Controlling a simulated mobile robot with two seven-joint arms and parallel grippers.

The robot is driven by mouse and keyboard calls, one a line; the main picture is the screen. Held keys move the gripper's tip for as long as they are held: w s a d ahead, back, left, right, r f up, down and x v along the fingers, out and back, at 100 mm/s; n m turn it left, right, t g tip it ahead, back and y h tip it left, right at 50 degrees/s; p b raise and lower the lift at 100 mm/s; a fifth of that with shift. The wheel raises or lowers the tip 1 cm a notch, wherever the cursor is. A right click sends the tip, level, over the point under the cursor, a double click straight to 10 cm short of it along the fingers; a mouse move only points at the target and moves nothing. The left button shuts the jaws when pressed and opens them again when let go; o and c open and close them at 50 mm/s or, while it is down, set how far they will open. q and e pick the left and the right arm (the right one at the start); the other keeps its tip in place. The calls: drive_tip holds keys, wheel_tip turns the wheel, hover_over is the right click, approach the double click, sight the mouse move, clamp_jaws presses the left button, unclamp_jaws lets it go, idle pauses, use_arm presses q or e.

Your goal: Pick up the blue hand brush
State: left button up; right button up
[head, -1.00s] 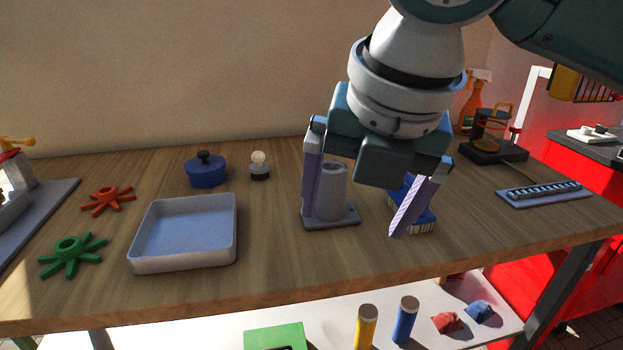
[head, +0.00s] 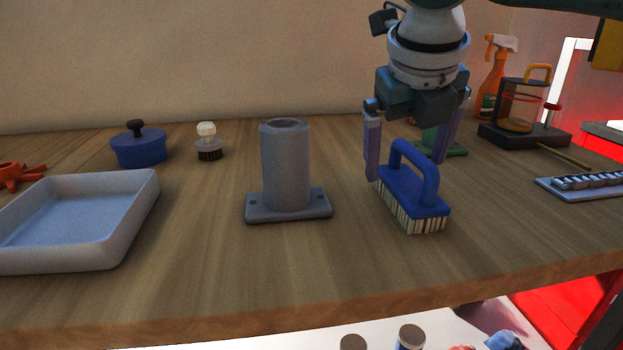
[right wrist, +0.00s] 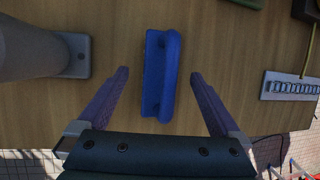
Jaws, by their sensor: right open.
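The blue hand brush (head: 412,190) stands bristles down on the wooden table, its arched handle on top, right of the grey cylinder holder. My right gripper (head: 412,160) is open and empty, just behind and above the brush in the head view. In the right wrist view the brush (right wrist: 160,74) lies ahead, between the lines of the two spread fingers (right wrist: 160,85), with a gap on each side. The fingers do not touch it there. My left gripper is not in view.
The grey cylinder on a flat base (head: 285,170) stands left of the brush. Further left are a tray (head: 135,225), a blue pot (head: 138,148) and a small round-knobbed brush (head: 208,145). A green object (head: 455,151) stands behind the gripper. The front table is clear.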

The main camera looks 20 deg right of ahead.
sight(403, 180)
drive_tip(key=x, duration=0.3)
drive_tip(key=shift+w+d+f+b, duration=0.15)
drive_tip(key=shift+w+f+b, duration=0.05)
drive_tip(key=shift+f+b, duration=0.15)
drive_tip(key=shift+r, duration=0.1)
drive_tip(key=c, duration=1.5)
